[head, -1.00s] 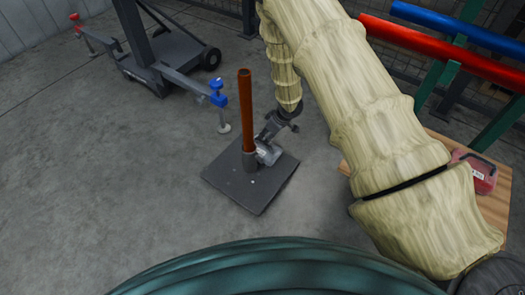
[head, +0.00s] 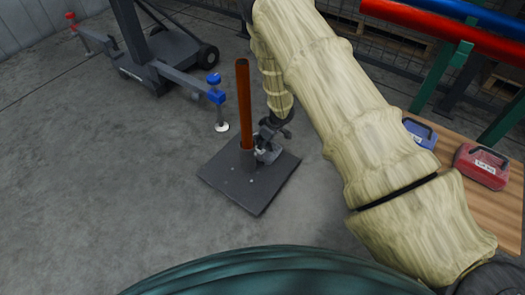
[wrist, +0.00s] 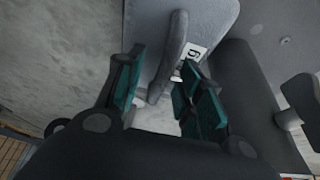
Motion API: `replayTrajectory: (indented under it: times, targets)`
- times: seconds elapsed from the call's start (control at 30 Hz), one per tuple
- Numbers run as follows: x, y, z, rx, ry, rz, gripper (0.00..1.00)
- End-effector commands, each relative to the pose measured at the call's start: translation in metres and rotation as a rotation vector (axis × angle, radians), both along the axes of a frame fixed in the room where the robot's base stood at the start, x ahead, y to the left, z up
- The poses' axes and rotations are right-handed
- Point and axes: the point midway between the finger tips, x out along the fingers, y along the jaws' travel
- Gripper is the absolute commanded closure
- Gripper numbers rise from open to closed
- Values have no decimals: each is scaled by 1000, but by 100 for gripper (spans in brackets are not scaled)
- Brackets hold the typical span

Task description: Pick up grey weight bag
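The grey weight bag (head: 264,157) is small and partly hidden by my gripper in the head view. It sits on a dark square plate (head: 232,178), against the foot of an upright brown-orange post (head: 243,105). In the wrist view the bag (wrist: 215,18) shows a curved grey handle and a white label. My gripper (wrist: 160,88) is open there, with teal finger pads on either side of the handle and space between them. In the head view my gripper (head: 268,146) is just above and at the bag.
A wooden surface (head: 455,150) at right holds a blue bag (head: 420,132) and a red bag (head: 481,166). Red and blue bars (head: 450,35) stand behind it. A dark wheeled stand with blue-capped leg (head: 215,90) is left of the post.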

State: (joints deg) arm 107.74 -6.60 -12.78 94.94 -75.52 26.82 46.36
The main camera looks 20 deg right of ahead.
Motion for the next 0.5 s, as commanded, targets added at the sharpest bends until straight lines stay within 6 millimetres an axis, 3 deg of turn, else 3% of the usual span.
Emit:
replayTrajectory:
  times: [0.17,0.37,0.5]
  targets:
    - [0,0,1,0,0,0,63]
    - [0,0,1,0,0,0,97]
    - [0,0,1,0,0,0,100]
